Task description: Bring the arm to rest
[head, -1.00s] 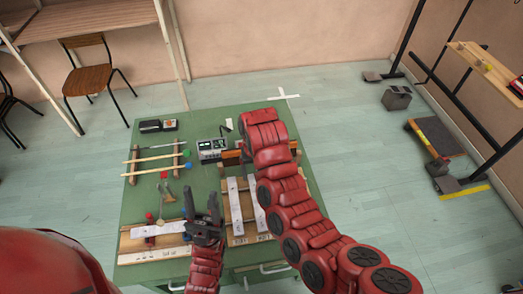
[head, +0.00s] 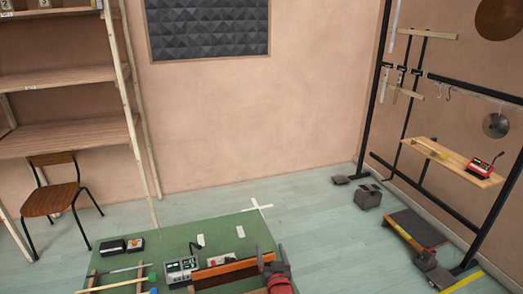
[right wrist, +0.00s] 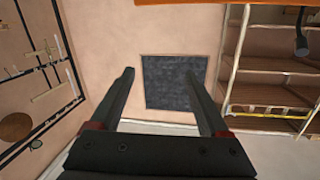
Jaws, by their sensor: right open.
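My right gripper (head: 273,259) shows at the bottom edge of the head view, over the back right part of the green table (head: 222,230). Its dark fingers point up, with a red arm part below them. In the right wrist view my right gripper (right wrist: 159,73) has its two dark fingers wide apart with nothing between them. Behind the fingers is the wall with a dark foam panel (right wrist: 174,82). My left gripper is not in view, and most of both arms is out of the picture.
On the table are a grey device with dials (head: 181,270), small black boxes (head: 112,247) and sticks (head: 118,285). A brown wooden bar (head: 231,271) lies close to the right gripper. A black rack (head: 440,80) stands right, shelves (head: 65,135) and a chair (head: 52,202) left. The floor behind is mostly clear.

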